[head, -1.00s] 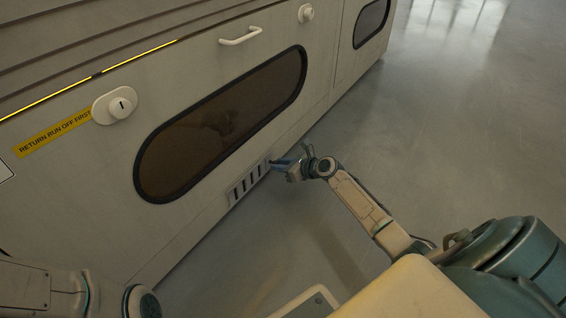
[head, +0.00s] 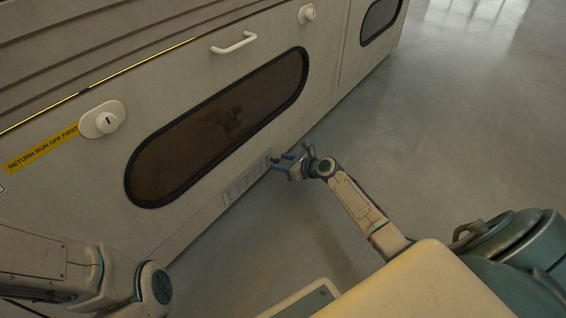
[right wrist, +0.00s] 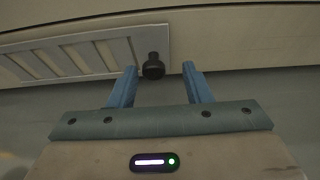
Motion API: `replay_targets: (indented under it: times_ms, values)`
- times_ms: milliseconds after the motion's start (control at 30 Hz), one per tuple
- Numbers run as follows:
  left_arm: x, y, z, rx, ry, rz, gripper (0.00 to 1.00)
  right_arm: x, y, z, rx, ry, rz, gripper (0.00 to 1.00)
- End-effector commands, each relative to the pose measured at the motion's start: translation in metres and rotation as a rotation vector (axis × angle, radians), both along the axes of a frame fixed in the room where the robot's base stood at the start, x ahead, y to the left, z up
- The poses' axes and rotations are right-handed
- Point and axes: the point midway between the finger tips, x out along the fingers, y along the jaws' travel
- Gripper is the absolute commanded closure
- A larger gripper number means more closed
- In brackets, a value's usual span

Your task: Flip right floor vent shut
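The floor vent (head: 244,182) is a small slatted panel low on the pale cabinet wall, near the floor. Its slats look pale and closed over, with no dark gaps, in the head view and the right wrist view (right wrist: 75,57). A dark knob (right wrist: 153,66) sticks out at the vent's right end. My right gripper (head: 279,160) is at that end, its two blue fingers apart.
The cabinet has a dark oval window (head: 217,128), a white handle (head: 234,43) and a round lock (head: 104,120) beside a yellow label (head: 40,149). The grey floor (head: 440,130) to the right is clear.

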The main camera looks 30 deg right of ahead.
Motion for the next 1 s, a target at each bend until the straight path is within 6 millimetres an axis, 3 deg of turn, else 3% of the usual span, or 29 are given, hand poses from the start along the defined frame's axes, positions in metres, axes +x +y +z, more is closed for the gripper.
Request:
replay_targets:
  times_ms: [267, 633, 800, 1000]
  values:
    - [0.0, 0.0, 0.012, 0.0, 0.001, 0.001, 0.49, -0.012, -0.004, 0.008, 0.0, 0.002, 0.002, 0.55]
    - [-0.001, 0.0, 0.055, -0.002, -0.003, 0.004, 0.49, -0.072, -0.03, 0.036, -0.001, 0.003, 0.0, 0.55]
    - [-0.001, 0.0, 0.062, -0.003, -0.004, 0.005, 0.49, -0.089, -0.037, 0.041, -0.001, 0.002, 0.0, 0.55]
    - [-0.001, 0.0, 0.062, -0.003, -0.005, 0.005, 0.49, -0.092, -0.039, 0.041, 0.0, -0.001, 0.0, 0.55]
